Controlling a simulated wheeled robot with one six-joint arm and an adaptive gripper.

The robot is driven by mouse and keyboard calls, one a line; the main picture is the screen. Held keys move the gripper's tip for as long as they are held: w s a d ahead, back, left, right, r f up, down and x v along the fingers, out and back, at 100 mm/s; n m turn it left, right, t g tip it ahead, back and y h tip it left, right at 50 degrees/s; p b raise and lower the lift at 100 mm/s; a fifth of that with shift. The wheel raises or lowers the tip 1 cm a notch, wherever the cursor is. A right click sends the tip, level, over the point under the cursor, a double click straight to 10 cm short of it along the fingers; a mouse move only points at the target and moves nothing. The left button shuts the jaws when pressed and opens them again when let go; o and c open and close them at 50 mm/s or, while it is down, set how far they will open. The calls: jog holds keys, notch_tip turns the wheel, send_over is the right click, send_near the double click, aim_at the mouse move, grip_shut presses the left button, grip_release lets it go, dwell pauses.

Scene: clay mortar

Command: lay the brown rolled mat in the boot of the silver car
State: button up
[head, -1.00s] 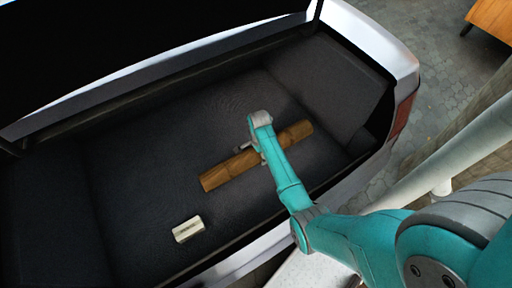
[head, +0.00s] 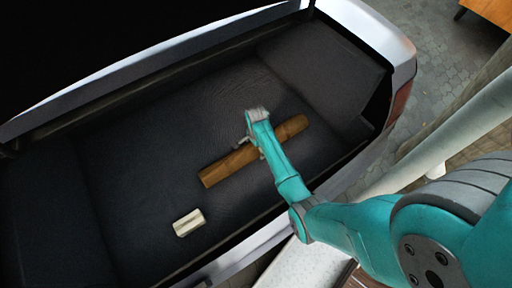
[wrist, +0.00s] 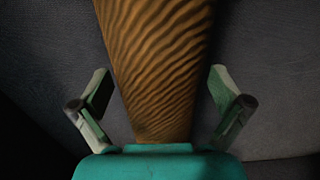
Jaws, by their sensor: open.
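The brown rolled mat (head: 226,167) lies in the dark boot (head: 130,185) of the silver car (head: 385,32), slanting up to the right across the boot floor. My gripper (head: 250,146) is at the middle of the mat, with part of the mat hidden behind my arm. In the wrist view the mat (wrist: 157,65) runs between the two fingers of my gripper (wrist: 160,92). The fingers are spread, with a gap on each side of the mat.
A small pale box (head: 188,223) lies on the boot floor, left of and nearer than the mat. The boot's side walls and the near sill surround the floor. A pale pole (head: 440,140) and a wooden piece of furniture (head: 488,18) are outside on the right.

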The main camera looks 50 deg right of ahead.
notch_tip(320, 180, up, 12)
dwell(0.6)
